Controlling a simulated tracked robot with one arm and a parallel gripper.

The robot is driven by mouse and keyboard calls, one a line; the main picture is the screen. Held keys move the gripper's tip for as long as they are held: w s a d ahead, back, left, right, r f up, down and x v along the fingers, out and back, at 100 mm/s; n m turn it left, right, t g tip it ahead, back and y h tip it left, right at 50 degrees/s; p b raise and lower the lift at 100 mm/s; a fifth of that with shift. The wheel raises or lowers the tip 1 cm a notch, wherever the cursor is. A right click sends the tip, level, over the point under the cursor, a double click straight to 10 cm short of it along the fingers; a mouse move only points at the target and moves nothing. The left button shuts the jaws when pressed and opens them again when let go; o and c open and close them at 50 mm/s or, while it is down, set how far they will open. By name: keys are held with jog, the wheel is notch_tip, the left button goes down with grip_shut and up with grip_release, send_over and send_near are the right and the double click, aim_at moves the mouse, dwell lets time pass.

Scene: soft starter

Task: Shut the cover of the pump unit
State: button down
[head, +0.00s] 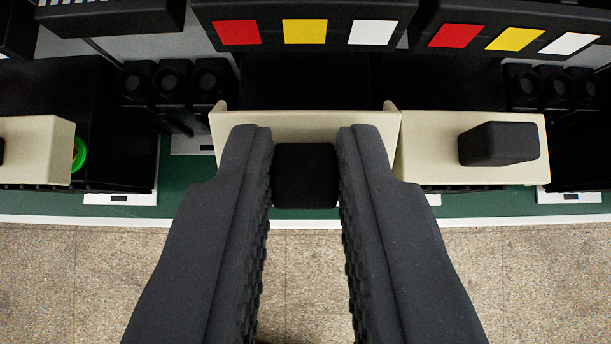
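A cream cover (305,126) with a black block handle (305,176) is straight ahead in the head view. No label names it as the pump unit's. Its upper edge and corners show, and it looks tilted out compared with the cover to its right; how far it stands open is hard to tell. My gripper (305,140) reaches forward with one black finger on each side of the handle. The fingers hide parts of the cover's front.
A cream cover (425,150) with a black handle (500,144) is at right. Another cream cover (35,150) with a green round part (79,154) is at left. Panels with red, yellow and white squares (305,32) overhang behind. Speckled floor (100,280) in front is clear.

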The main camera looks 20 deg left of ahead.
dwell(0.3)
jog(key=g+p, duration=0.1)
jog(key=w+g+p, duration=0.1)
jog(key=shift+a+r+h+p, duration=0.1)
jog(key=shift+r+h+p, duration=0.15)
jog(key=shift+h+p, duration=0.05)
jog(key=g+p, duration=0.2)
jog(key=w+g+h+p, duration=0.1)
jog(key=p, duration=0.1)
jog(key=shift+a+f+g, duration=0.15)
jog(key=shift+g, duration=0.25)
jog(key=shift+w+g+p, duration=0.1)
jog(key=shift+g+p, duration=0.2)
jog(key=shift+p, duration=0.15)
jog(key=shift+a+f+g+h+p, duration=0.1)
jog(key=shift+a+g+h+p, duration=0.05)
jog(key=shift+g+h+p, duration=0.3)
jog(key=shift+w, duration=0.1)
jog(key=shift+f+g+p, duration=0.15)
jog(key=shift+g+p, duration=0.1)
jog(key=shift+p, duration=0.05)
jog(key=c, duration=1.4)
grip_release()
jog(key=shift+f, duration=0.1)
